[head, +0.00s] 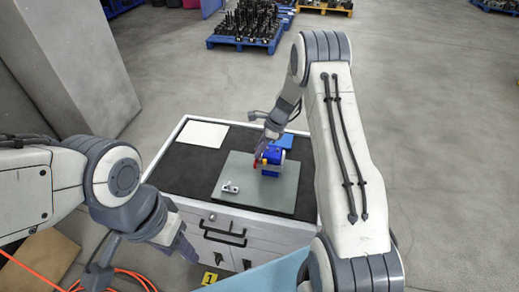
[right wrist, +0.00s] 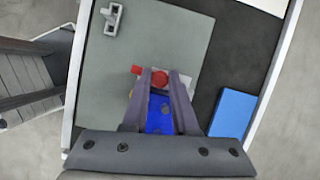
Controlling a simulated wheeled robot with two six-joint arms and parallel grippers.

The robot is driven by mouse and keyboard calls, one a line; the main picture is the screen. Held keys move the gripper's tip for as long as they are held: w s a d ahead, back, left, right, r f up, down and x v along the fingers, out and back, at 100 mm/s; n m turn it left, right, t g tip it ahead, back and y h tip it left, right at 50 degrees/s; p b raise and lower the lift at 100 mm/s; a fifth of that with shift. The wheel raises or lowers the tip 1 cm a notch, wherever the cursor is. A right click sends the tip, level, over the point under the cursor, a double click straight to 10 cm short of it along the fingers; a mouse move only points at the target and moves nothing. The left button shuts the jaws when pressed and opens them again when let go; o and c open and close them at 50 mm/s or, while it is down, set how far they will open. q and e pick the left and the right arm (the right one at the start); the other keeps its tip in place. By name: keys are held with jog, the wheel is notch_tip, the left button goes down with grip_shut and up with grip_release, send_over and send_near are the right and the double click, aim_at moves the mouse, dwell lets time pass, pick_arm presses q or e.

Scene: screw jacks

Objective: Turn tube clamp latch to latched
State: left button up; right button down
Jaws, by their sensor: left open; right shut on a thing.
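The blue tube clamp (head: 272,154) stands on a grey plate (head: 283,196) on top of the cabinet. Its red latch (head: 256,164) is on its left side. My right gripper (head: 260,152) reaches down to the clamp. In the right wrist view its fingers (right wrist: 160,76) are shut on the red latch (right wrist: 158,79), and a red end (right wrist: 136,70) sticks out to the left. The blue clamp body (right wrist: 159,114) shows between the fingers, partly hidden by them. My left gripper (head: 186,250) is open and empty in front of the cabinet, clear of the clamp.
A small metal bracket (head: 230,187) lies on the plate, left of the clamp. A blue block (right wrist: 233,112) and a white sheet (head: 203,135) lie on the black top. The cabinet front has drawer handles (head: 224,237). An orange cable (head: 35,268) lies on the floor.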

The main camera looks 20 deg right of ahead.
jog(key=shift+n, duration=0.6)
jog(key=c, duration=0.7)
grip_release()
jog(key=shift+r, duration=0.1)
jog(key=b+v, duration=0.1)
jog(key=v, duration=0.3)
jog(key=b+v, duration=0.2)
jog(key=v, duration=0.3)
jog(key=shift+w+d, duration=0.15)
jog(key=shift+w, duration=0.1)
jog(key=shift+s+d+r, duration=0.15)
jog(key=shift+d+r, duration=0.05)
jog(key=shift+r, duration=0.45)
